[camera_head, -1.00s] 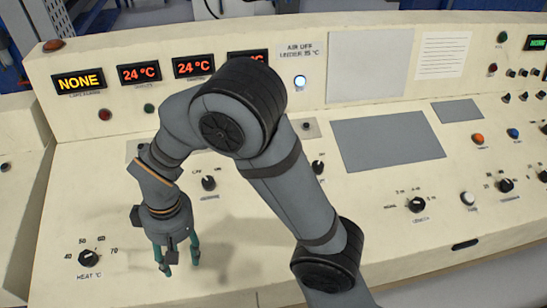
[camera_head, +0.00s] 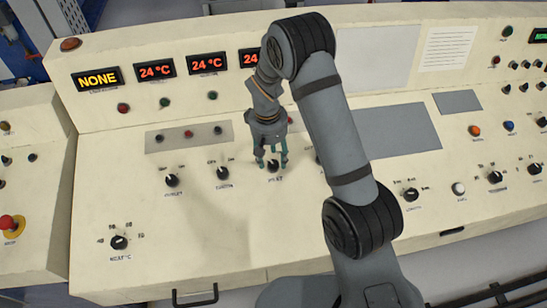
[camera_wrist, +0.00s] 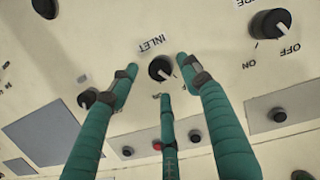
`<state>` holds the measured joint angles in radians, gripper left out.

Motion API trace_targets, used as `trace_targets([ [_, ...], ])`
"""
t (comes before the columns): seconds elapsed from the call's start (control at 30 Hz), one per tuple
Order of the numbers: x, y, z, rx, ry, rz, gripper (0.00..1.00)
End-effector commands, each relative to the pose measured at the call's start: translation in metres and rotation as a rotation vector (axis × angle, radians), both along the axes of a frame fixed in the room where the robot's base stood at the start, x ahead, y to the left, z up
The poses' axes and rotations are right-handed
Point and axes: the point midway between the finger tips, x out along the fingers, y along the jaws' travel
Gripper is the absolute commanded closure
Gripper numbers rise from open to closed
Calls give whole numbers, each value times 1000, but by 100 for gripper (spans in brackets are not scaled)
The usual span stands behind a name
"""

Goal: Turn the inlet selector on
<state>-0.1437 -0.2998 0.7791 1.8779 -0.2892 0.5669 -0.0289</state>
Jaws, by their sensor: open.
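The inlet selector (camera_wrist: 158,67) is a round black knob with a white pointer line, beside an "INLET" label (camera_wrist: 151,43) in the wrist view. Its pointer slants to the lower right there; its position labels are not readable. In the head view the inlet selector (camera_head: 274,167) sits on the cream console, just under my gripper (camera_head: 271,160). My gripper (camera_wrist: 160,78) is open, with teal fingers spread around the knob in the wrist view. Nothing is between them in its grip, and contact with the knob cannot be told.
A neighbouring knob (camera_wrist: 270,23) with OFF and ON labels is close by in the wrist view. In the head view, black knobs (camera_head: 222,173) and (camera_head: 172,180) stand left of the inlet selector. A grey strip (camera_head: 165,141) with small buttons lies behind.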

Motion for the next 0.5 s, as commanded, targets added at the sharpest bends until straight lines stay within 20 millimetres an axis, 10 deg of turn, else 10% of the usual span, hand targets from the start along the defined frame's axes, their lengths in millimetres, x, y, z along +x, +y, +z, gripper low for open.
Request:
trace_targets([
  [0.5,1,-1,-24,1,-2,-1,52],
])
